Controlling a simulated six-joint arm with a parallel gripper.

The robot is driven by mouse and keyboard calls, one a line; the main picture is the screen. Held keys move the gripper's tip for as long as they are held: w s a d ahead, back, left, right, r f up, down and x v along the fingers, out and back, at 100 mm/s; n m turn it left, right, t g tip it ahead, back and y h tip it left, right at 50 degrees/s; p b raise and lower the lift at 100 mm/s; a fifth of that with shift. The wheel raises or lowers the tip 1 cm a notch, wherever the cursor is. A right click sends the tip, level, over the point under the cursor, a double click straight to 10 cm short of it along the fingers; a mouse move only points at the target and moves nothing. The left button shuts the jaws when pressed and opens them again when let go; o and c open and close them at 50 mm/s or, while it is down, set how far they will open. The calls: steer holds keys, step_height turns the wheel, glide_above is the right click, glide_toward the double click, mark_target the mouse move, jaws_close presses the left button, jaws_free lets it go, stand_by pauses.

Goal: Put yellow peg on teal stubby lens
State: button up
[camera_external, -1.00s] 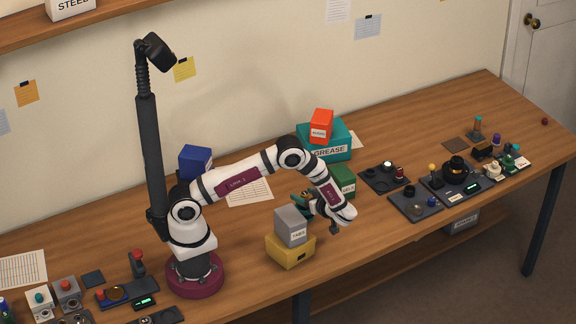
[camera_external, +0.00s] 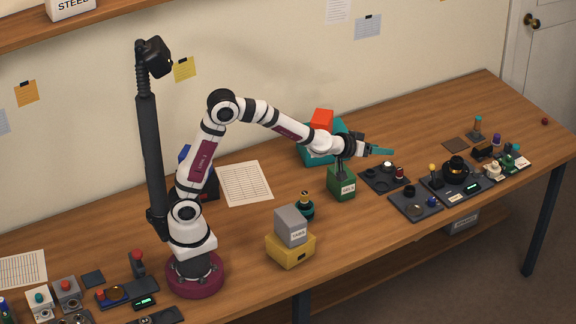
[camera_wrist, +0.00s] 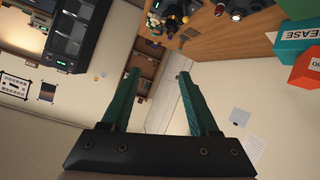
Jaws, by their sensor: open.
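A short dark lens with teal bands (camera_external: 305,209), which looks like the teal stubby lens, stands upright on the bench behind the grey box. A small yellow piece (camera_external: 305,196) shows at its top; it may be the yellow peg, but it is too small to tell how it sits. Another yellow-topped piece (camera_external: 432,168) stands on the dark station at right. My gripper (camera_external: 386,151) is well to the right of the lens, raised and pointing right. In the wrist view, its teal fingers (camera_wrist: 157,74) are apart with nothing between them.
A grey box (camera_external: 291,226) on a yellow box (camera_external: 290,249) stands in front of the lens. A green box (camera_external: 341,184) is below my wrist. A teal grease box (camera_external: 316,153) with a red box (camera_external: 322,121) is behind. Dark trays (camera_external: 416,206) lie at right.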

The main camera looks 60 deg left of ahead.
steer(key=s+d+m+g+h, duration=0.25)
steer(key=s+m, duration=0.25)
steer(key=s, duration=0.4)
steer(key=s+a+f+m+g+y, duration=0.1)
steer(key=s+a, duration=0.4)
steer(key=s, duration=0.5)
steer(key=s+a+f+m+g+y, duration=0.1)
steer(key=s+a+g, duration=0.4)
steer(key=s, duration=0.6)
steer(key=s+a+f+m+g+y, duration=0.1)
steer(key=s+a+f+m+g, duration=0.2)
steer(key=s, duration=0.8)
step_height(320, 180, down, 2)
steer(key=shift+s+a+g+y, duration=0.15)
steer(key=shift+a+g+y, duration=0.2)
steer(key=shift+a+g, duration=0.5)
steer(key=shift+a, duration=0.2)
